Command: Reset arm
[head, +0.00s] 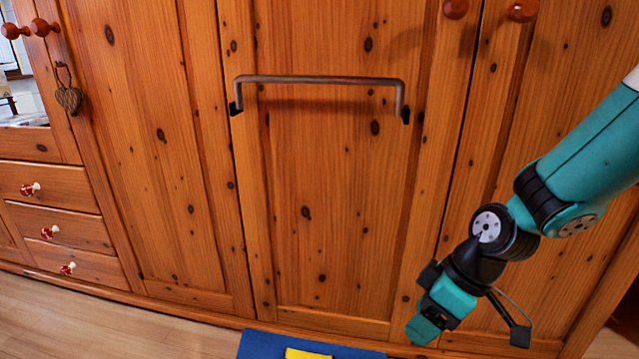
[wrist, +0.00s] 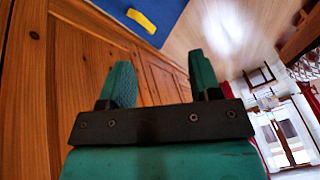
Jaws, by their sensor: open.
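My gripper (head: 425,325) hangs low at the right of the head view, at the end of my teal and black arm, in front of the wooden wardrobe (head: 330,220). In the wrist view my gripper (wrist: 160,85) shows two teal fingers spread apart, with nothing between them. The wardrobe's panelled front also shows in the wrist view (wrist: 65,60), beside and behind the fingers. I see nothing held.
A metal bar handle (head: 320,80) crosses the wardrobe's middle door. Drawers (head: 50,187) with red and white knobs stand at the left. A blue mat (head: 258,345) with a yellow piece (head: 305,354) lies on the wooden floor (head: 100,318).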

